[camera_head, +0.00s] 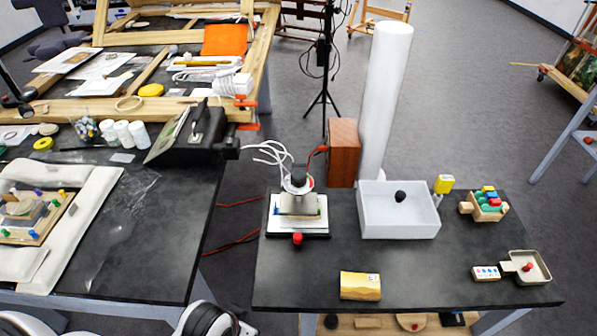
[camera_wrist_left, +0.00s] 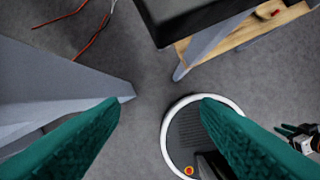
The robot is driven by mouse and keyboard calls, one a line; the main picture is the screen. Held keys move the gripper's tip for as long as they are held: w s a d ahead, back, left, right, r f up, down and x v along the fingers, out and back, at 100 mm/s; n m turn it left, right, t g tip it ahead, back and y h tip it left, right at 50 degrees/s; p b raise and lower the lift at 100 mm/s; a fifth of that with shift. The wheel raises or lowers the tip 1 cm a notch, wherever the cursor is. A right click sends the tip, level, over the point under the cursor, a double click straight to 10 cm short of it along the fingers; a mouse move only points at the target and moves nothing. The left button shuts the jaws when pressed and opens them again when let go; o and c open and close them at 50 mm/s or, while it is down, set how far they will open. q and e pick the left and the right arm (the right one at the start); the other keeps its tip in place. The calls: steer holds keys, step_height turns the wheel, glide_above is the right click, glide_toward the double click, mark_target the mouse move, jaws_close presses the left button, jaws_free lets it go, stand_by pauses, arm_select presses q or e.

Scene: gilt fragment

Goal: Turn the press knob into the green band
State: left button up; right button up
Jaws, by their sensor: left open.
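The press (camera_head: 298,205) stands at the back left of the right-hand black table, with a pale plate stack on a dark base. A red knob (camera_head: 297,238) sits at its front edge. A round collar with some red and dark parts shows at its top; I cannot make out a green band or a pointer. My left gripper (camera_wrist_left: 160,100) is open and empty in the left wrist view, its teal fingers wide apart over the floor, away from the press. A small dark jointed part (camera_wrist_left: 298,138) at that view's right edge may be my right gripper; its state is unclear.
The cluttered left table (camera_head: 160,260) stands across a gap.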

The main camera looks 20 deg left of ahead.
mark_target(295, 184)
arm_select(q)
steer(key=w+d+r+n+t+h, duration=0.3)
steer(key=w+d+r+n+h, duration=0.25)
steer(key=r, duration=0.25)
steer(key=w+d+r+n+t+h, duration=0.4)
steer(key=d+r+n+h, duration=0.15)
steer(key=d+r, duration=0.2)
steer(key=w+a+n+t+y+p, duration=0.1)
steer(key=w+a+n+t+y, duration=0.85)
steer(key=n, duration=1.55)
steer(key=w+g+h, duration=0.1)
steer(key=w, duration=0.5)
steer(key=w+g+h+p, duration=0.1)
steer(key=w, duration=0.6)
steer(key=shift+a+r, duration=0.1)
steer(key=shift+r, duration=0.1)
